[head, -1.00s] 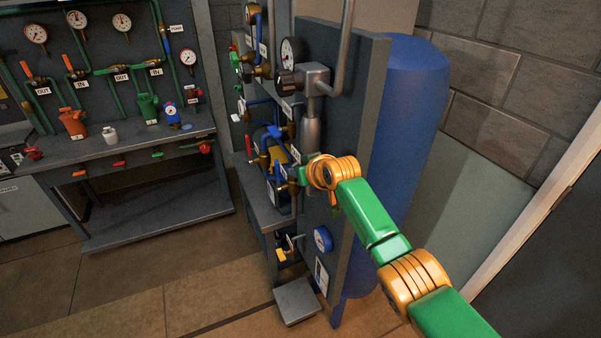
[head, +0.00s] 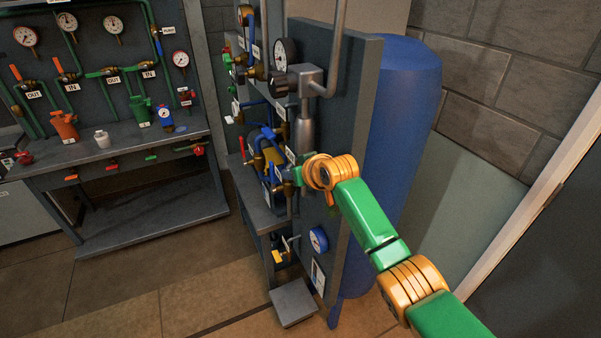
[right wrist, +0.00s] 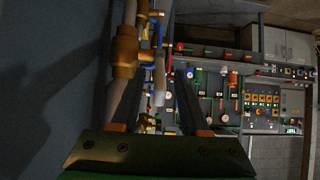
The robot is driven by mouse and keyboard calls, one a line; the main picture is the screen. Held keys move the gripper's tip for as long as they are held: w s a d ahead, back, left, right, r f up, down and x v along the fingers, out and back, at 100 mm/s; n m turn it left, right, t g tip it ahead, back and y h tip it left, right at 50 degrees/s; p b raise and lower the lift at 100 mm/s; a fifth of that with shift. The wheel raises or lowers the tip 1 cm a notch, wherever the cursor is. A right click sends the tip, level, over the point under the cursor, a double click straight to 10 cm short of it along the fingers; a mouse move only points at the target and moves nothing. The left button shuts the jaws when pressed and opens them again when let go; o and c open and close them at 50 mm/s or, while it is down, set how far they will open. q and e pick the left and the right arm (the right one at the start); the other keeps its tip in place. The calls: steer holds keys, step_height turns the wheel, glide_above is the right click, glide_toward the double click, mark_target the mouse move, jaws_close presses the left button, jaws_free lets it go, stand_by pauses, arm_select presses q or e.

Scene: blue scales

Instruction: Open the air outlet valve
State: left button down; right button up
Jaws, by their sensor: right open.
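My right arm comes in from the right in the head view, and its gripper (head: 288,175) is small and partly hidden at the pipework on the narrow side of the dark panel (head: 350,130). In the right wrist view the two dark fingers of my right gripper (right wrist: 158,88) are apart. A brass fitting (right wrist: 124,52) on a vertical pipe stands just left of the fingers, with a pale grey cylindrical part (right wrist: 159,75) seen between them. I cannot tell whether either is touched. Which fitting is the air outlet valve is not clear. My left gripper is not in view.
A large blue tank (head: 405,120) stands behind the panel. A round gauge (head: 284,53) and a grey pipe assembly (head: 305,90) sit above the gripper. A workbench (head: 120,150) with gauges and valves is at the left.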

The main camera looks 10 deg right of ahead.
steer(key=b+v, duration=0.1)
steer(key=v, duration=0.5)
steer(key=shift+f, duration=0.1)
